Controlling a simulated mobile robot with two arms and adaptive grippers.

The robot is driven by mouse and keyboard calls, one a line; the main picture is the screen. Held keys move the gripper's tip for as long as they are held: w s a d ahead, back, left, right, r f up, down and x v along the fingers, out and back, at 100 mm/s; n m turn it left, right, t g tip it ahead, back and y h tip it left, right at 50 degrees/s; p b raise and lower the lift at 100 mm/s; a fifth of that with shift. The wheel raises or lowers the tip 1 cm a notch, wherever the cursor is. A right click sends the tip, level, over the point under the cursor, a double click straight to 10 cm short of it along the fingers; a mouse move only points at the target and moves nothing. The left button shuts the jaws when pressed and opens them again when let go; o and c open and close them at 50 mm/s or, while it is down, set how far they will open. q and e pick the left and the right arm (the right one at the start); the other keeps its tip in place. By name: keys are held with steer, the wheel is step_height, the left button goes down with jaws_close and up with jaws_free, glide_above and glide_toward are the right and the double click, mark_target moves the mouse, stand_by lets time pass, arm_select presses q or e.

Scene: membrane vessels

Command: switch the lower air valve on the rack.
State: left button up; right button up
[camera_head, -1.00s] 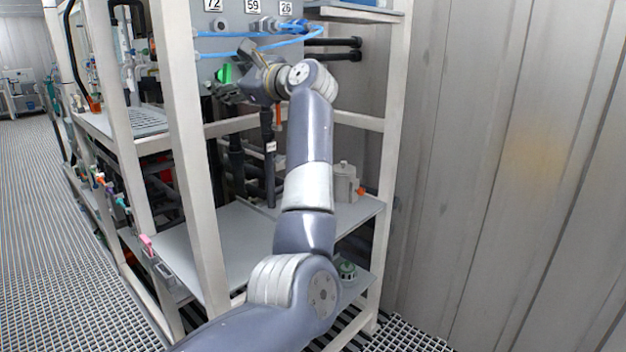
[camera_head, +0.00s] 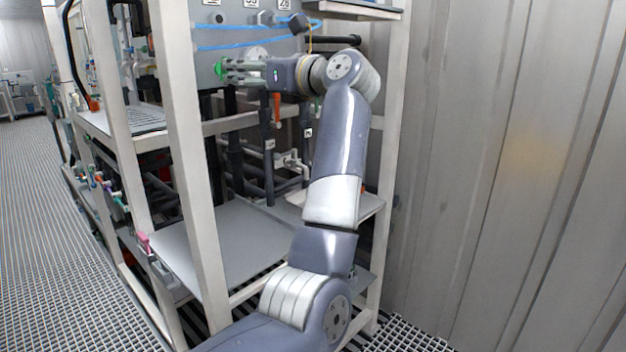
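A small green valve handle (camera_head: 219,69) shows on the grey rack panel (camera_head: 213,40), below the blue air tubes. The fingers partly cover the handle. I cannot tell whether they touch it or how far apart they are. An orange handle (camera_head: 277,108) hangs below my gripper on a dark pipe. My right gripper is not in view.
The rack's pale front post (camera_head: 190,160) stands left of my gripper. Blue tubes (camera_head: 230,45) run above it, and dark pipes (camera_head: 236,150) stand below. A grey shelf (camera_head: 225,245) lies lower down. A corrugated wall (camera_head: 500,170) closes the right side.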

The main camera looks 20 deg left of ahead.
arm_select(q)
steer(key=w+d+f+m+t, duration=0.2)
steer(key=w+f+m+t, duration=0.1)
steer(key=f+m, duration=0.4)
steer(key=w+d+f+m+t+h+p, duration=0.1)
steer(key=w+d+f+m+t, duration=0.2)
steer(key=f+m, duration=0.3)
steer(key=w+d+f+m+t+p, duration=0.1)
steer(key=w+d+f+m+t, duration=0.2)
steer(key=f+m, duration=0.4)
steer(key=shift+w+d+f+m+t, duration=0.25)
steer(key=shift+w+f+t, duration=0.6)
steer(key=shift+f, duration=1.55)
steer(key=shift+a, duration=0.15)
